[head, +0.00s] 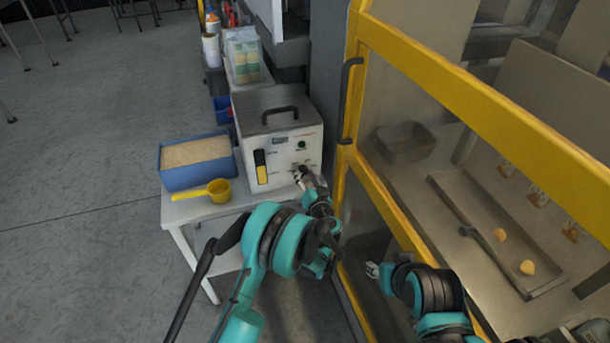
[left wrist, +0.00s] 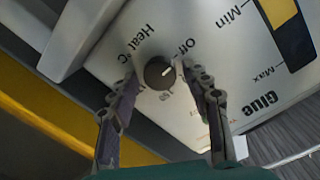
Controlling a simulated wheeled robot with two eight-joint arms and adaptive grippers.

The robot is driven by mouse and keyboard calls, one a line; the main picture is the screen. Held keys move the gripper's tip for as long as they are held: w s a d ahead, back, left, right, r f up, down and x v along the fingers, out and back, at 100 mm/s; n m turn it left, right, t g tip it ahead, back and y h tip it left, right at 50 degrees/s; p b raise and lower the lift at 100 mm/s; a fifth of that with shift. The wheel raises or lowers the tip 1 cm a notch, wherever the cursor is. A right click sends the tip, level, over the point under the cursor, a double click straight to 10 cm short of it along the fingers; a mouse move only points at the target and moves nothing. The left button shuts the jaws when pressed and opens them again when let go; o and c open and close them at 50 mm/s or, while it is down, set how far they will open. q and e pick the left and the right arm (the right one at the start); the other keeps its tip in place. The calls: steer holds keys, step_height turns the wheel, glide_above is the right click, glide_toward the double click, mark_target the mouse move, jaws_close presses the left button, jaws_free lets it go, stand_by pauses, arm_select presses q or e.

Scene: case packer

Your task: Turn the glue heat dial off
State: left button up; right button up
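My left gripper (head: 303,177) is at the panel's lower right in the head view and hides the dial there. In the left wrist view its two fingers (left wrist: 156,78) are spread on either side of the dial. The right fingertip is very near the knob's edge; contact cannot be told. My right gripper (head: 372,270) is low by the yellow frame, its fingers too small to judge.
A blue bin of pellets (head: 196,161) and a yellow scoop (head: 212,191) stand left of the unit on a white table (head: 180,213). The yellow-framed guard door (head: 440,70) with its dark handle (head: 348,100) stands close on the right. Open floor lies to the left.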

arm_select(q)
steer(key=v, duration=1.2)
stand_by(0.4)
steer(key=s+a+r+n+g, duration=0.1)
steer(key=s+a+r+g, duration=0.2)
steer(key=a+r, duration=0.35)
steer(key=s+a+r+n+g, duration=0.1)
steer(key=s+a+r+g, duration=0.25)
steer(key=a, duration=0.65)
steer(key=s+a+g+h, duration=0.1)
steer(key=s+a+h, duration=0.1)
steer(key=s, duration=0.9)
steer(key=s+a+n+g+h, duration=0.1)
steer(key=s+a+g+h, duration=0.1)
steer(key=s, duration=0.9)
steer(key=shift+a+h, duration=0.35)
steer(key=shift+h, duration=0.05)
